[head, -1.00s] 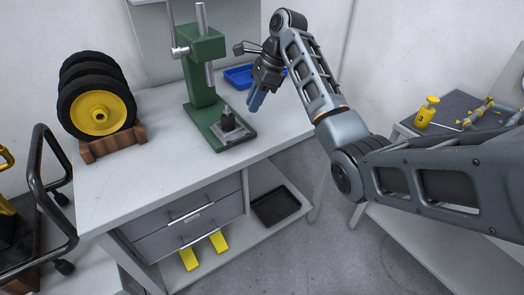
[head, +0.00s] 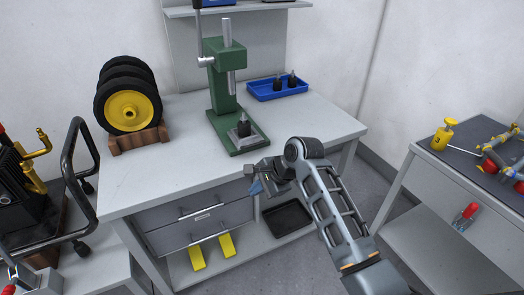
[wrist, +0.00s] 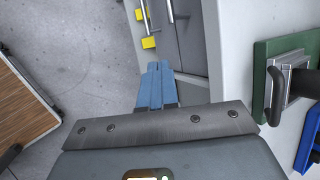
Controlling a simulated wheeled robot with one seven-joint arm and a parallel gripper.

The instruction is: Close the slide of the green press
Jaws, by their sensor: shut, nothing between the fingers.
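The green press (head: 220,72) stands on the grey workbench, with a silver ram hanging above its base. Its slide, a silver plate (head: 246,141), lies on the green base and carries a dark part (head: 243,126). The plate sits toward the front of the base, forward of the ram. In the wrist view the slide (wrist: 297,62) and green base (wrist: 262,62) are at the right edge, partly cut off. My gripper (head: 255,187) is lower right of the press, by the bench's front edge and apart from it. Its blue fingers (wrist: 155,82) are together and empty.
A blue tray (head: 262,95) with dark parts is behind and right of the press. Black wheels with a yellow hub (head: 129,112) stand on a wooden rack at left. Drawers (head: 195,222) are below the bench top. Bench space right of the press is clear.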

